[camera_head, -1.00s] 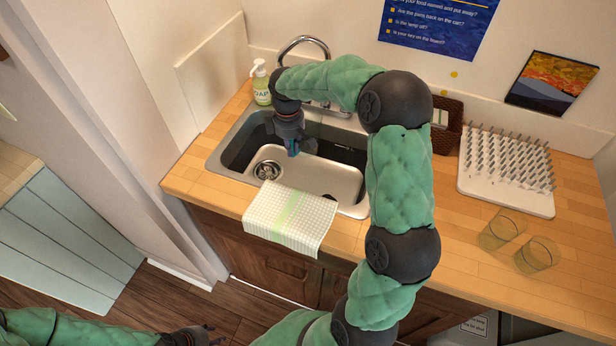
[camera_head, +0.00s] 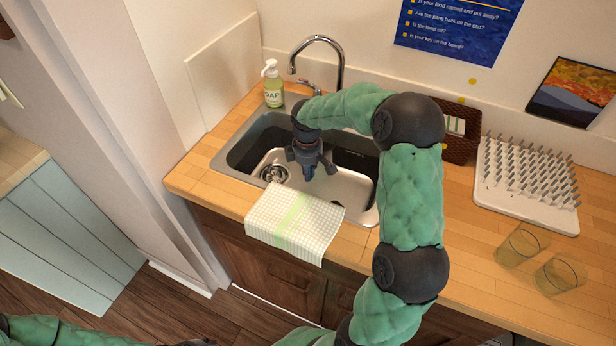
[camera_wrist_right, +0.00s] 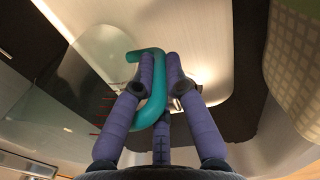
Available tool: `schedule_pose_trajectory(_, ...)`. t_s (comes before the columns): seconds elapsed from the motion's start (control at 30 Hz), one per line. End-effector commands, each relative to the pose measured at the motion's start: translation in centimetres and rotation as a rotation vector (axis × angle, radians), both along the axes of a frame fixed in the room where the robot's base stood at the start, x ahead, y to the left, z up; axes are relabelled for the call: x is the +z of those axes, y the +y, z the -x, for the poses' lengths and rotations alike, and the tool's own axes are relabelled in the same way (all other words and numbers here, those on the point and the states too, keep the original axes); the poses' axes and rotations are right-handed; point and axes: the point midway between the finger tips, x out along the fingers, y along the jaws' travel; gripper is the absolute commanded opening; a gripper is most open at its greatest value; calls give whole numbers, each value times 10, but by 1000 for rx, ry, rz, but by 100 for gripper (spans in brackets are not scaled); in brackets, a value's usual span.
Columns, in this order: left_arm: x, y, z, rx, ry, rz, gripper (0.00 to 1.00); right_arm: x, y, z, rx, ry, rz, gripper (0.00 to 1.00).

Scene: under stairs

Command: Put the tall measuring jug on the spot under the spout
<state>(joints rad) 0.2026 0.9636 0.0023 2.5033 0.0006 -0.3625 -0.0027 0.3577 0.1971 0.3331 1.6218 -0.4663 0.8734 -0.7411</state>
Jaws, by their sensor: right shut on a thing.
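The measuring jug (camera_wrist_right: 85,95) is clear, with red marks and a teal handle (camera_wrist_right: 155,100), in the right wrist view. The curved metal spout (camera_head: 318,42) rises at the back of the sink. I cannot clearly make out the spot under it. My left gripper (camera_head: 195,342) barely shows at the bottom edge; its fingers cannot be made out.
A soap bottle (camera_head: 273,84) stands behind the sink. A checked towel (camera_head: 293,222) hangs over the front rim. A brown basket (camera_head: 459,148), a white pegged rack (camera_head: 520,205) and two glasses (camera_head: 522,245) (camera_head: 559,275) are to the right. My right arm crosses the counter (camera_head: 465,245).

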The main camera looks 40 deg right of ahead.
Motion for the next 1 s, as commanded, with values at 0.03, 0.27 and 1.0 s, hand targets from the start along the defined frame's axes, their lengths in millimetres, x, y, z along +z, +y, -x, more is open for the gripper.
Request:
schedule_pose_trajectory(0.03, -6, 0, 0, 0, 0, 0, 40, -10, 0, 0, 0, 1, 1, 0)
schedule_pose_trajectory(0.27, -5, 0, 0, 0, 0, 0, 40, -12, 0, 0, 0, -2, 1, 0)
schedule_pose_trajectory(1.0, -4, 0, 0, 0, 0, 0, 40, -10, 0, 0, -1, -2, 1, 37)
